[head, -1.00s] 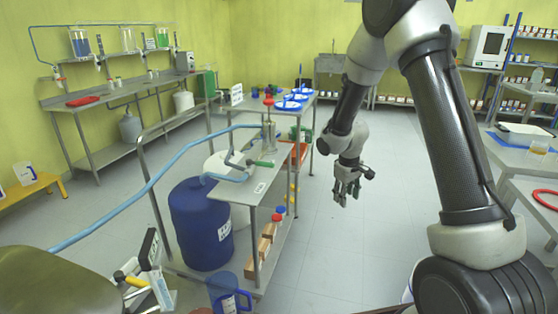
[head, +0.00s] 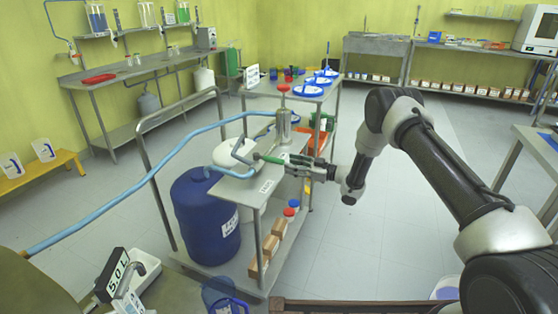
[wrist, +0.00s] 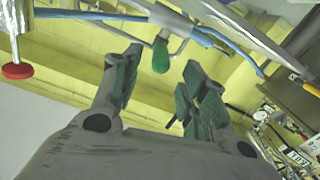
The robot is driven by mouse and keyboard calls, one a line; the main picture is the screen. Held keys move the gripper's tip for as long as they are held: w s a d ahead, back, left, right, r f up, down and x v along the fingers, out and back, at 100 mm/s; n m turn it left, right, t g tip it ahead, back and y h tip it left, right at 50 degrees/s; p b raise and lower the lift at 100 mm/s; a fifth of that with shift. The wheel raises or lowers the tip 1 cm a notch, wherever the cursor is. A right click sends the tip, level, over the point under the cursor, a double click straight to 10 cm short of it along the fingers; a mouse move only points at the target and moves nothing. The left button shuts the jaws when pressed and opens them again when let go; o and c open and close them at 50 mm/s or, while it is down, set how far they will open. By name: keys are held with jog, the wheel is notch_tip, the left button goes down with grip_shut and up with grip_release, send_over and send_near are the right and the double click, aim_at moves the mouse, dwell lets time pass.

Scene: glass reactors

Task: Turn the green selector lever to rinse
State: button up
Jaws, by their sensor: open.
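The green selector lever (head: 273,160) sits low on the metal valve assembly on the small steel cart table. Its green grip (wrist: 160,55) also shows in the wrist view, hanging between and just beyond my open fingertips. My gripper (head: 290,162) reaches in from the right at table height, its fingers close to the lever. In the wrist view, my gripper (wrist: 160,75) is open, with green pads on both fingers, and neither finger clearly touches the lever. The label on the cart's front edge (head: 266,186) is too small to read.
A light blue hose (head: 150,178) runs from the valve to the lower left. A steel cylinder (head: 283,125) with a red knob (head: 283,88) stands behind the lever. Floor right of the cart is clear.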

aim_at(267, 158)
jog(key=x, duration=0.7)
jog(key=shift+a, duration=0.2)
grip_shut()
